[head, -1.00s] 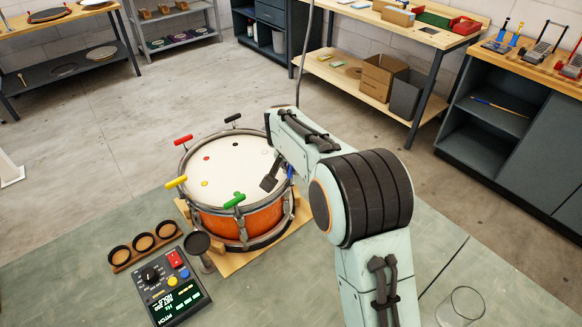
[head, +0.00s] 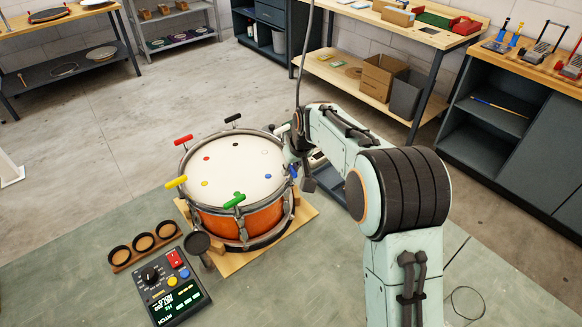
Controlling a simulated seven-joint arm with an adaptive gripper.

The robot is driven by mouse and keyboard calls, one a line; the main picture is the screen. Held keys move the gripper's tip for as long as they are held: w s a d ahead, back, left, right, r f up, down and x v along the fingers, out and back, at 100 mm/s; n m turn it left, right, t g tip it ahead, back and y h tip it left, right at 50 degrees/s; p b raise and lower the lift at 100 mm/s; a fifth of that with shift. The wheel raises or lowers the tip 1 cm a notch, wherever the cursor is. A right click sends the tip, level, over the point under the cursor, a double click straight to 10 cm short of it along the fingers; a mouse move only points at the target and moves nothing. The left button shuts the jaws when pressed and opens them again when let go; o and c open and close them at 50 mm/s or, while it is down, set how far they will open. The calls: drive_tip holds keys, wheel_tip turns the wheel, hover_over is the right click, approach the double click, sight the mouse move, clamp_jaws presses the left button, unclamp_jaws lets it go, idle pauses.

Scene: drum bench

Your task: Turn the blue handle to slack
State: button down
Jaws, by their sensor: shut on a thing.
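The drum (head: 252,222) has an orange shell, a pale head with coloured dots, and coloured T-handles around its rim. The blue handle (head: 293,171) is at the drum's right edge, and only a small blue part shows. My gripper (head: 294,161) is at that edge, shut on the blue handle, with its fingertips mostly hidden by my wrist. The green handle (head: 234,201), yellow handle (head: 176,182), red handle (head: 183,140) and black handle (head: 232,118) stand on the other lugs.
A control box (head: 172,290) with a lit display stands in front of the drum, beside a rack of round cups (head: 143,243). A clear glass (head: 467,302) is at the front right. The bench is bare left of the drum.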

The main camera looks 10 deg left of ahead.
drive_tip(key=n+g+y, duration=0.1)
drive_tip(key=n, duration=0.3)
drive_tip(key=shift+n, duration=0.3)
drive_tip(key=n+g+y, duration=0.1)
drive_tip(key=n+g, duration=0.1)
drive_tip(key=n, duration=0.3)
drive_tip(key=shift+f+n, duration=0.1)
drive_tip(key=shift+n, duration=0.2)
drive_tip(key=n+g, duration=0.2)
drive_tip(key=n, duration=0.2)
drive_tip(key=shift+n, duration=0.3)
drive_tip(key=n+g, duration=0.1)
drive_tip(key=n, duration=0.1)
drive_tip(key=n+h, duration=0.1)
drive_tip(key=n, duration=0.1)
drive_tip(key=shift+n+g, duration=0.4)
drive_tip(key=c, duration=1.1)
unclamp_jaws()
